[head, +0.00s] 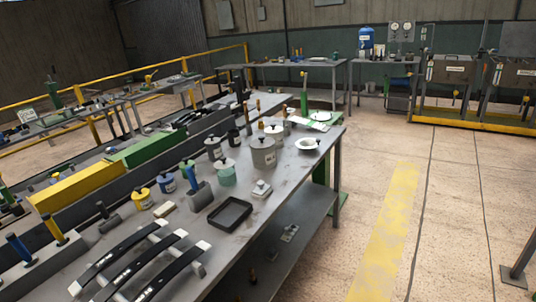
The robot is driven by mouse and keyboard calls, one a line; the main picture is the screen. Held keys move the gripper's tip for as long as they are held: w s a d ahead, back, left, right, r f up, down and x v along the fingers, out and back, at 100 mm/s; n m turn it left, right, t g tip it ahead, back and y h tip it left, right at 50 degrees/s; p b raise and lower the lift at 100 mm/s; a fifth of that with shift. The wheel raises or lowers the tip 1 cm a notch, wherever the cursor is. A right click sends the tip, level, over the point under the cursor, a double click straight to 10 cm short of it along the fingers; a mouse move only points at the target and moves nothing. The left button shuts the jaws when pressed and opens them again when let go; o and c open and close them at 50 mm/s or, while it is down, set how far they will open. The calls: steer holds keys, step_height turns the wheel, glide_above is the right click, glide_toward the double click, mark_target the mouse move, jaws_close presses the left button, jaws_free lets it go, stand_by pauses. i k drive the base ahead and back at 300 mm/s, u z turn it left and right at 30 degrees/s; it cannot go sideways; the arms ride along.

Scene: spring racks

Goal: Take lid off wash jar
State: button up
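Several lidded jars stand on the long grey bench. The biggest is a grey jar (263,155) with a small pale label and a dark knob on its lid. Near it are a mint-green jar (226,177), a dark grey jar (213,151), a blue jar (167,185), a yellow jar (142,201) and a whitish jar (273,132) farther back. Their lids appear to be on. The labels are too small to read, so I cannot tell which is the wash jar. My gripper is not in view.
Black curved leaf springs (140,268) lie at the bench's near end. Open floor (450,220) with a yellow stripe lies to the right.

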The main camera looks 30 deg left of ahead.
mark_target(223, 163)
steer(key=i, duration=1.3)
steer(key=u, duration=0.35)
steer(key=i, duration=1.35)
steer(key=u, duration=0.6)
steer(key=i, duration=0.7)
steer(key=u, duration=0.25)
